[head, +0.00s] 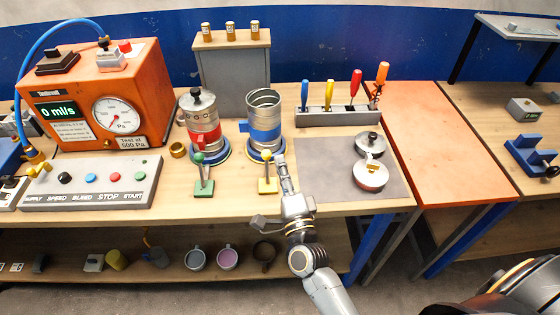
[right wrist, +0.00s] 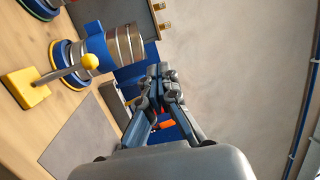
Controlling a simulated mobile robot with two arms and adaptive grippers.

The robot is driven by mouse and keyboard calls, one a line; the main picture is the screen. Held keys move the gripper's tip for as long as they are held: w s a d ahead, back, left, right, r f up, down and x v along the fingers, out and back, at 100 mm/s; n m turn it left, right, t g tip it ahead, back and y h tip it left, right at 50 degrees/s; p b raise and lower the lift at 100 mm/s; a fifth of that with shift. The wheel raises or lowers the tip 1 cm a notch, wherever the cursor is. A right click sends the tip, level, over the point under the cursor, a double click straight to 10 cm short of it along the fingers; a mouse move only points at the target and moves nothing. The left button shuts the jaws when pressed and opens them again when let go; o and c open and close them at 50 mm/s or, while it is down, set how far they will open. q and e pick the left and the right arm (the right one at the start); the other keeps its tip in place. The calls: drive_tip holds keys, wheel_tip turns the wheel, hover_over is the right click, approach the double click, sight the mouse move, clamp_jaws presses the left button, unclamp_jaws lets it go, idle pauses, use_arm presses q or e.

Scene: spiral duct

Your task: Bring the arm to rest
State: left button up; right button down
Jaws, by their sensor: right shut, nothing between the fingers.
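My right gripper (head: 281,163) reaches in over the front of the workbench, beside the yellow lever clamp (head: 266,180) and just in front of the blue-banded metal duct (head: 264,122). It is shut and empty. In the right wrist view the fingers (right wrist: 160,74) are together, with the blue-banded duct and yellow lever to their left. I cannot tell the exact gap between gripper and lever. My left gripper is not in either view.
A red-banded duct (head: 201,122) with a lid and a green lever (head: 203,182) stand to the left. An orange tester (head: 140,85) and control panel (head: 95,184) are further left. A tool rack (head: 325,118) and grey mat (head: 385,193) with two lids are right. The orange tabletop (head: 455,140) is clear.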

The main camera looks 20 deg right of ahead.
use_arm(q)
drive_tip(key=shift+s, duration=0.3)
